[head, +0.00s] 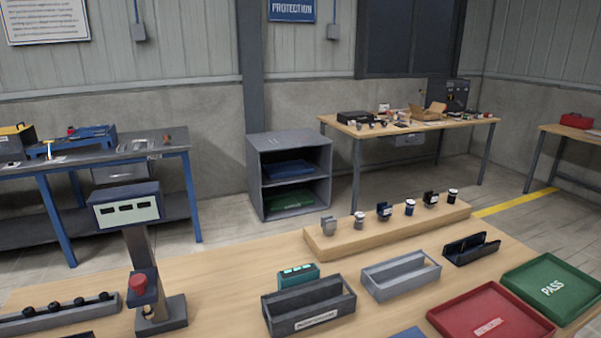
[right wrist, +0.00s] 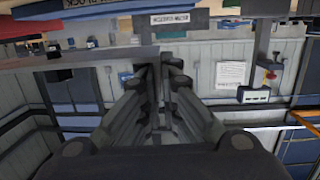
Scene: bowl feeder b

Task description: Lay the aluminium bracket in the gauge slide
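A small grey bracket (head: 328,226), the only pale metal one, stands at the left end of the raised wooden strip in the head view. I cannot tell for certain which piece is the gauge slide. A light grey open channel (head: 400,275) lies on the table, and a gauge stand (head: 160,313) with a display is at the left. My right gripper (right wrist: 163,72) shows in the right wrist view, its fingers close together, with no held part visible. Whether they are touching is unclear. It is away from the bracket, outside the head view. My left gripper is not in view.
The wooden strip (head: 350,241) also holds dark brackets and small cylinders. A dark labelled tray (head: 308,316), a dark cradle (head: 472,249), a red tray (head: 520,309) and a green PASS tray (head: 575,272) fill the right. Bare tabletop (head: 225,290) lies right of the gauge stand.

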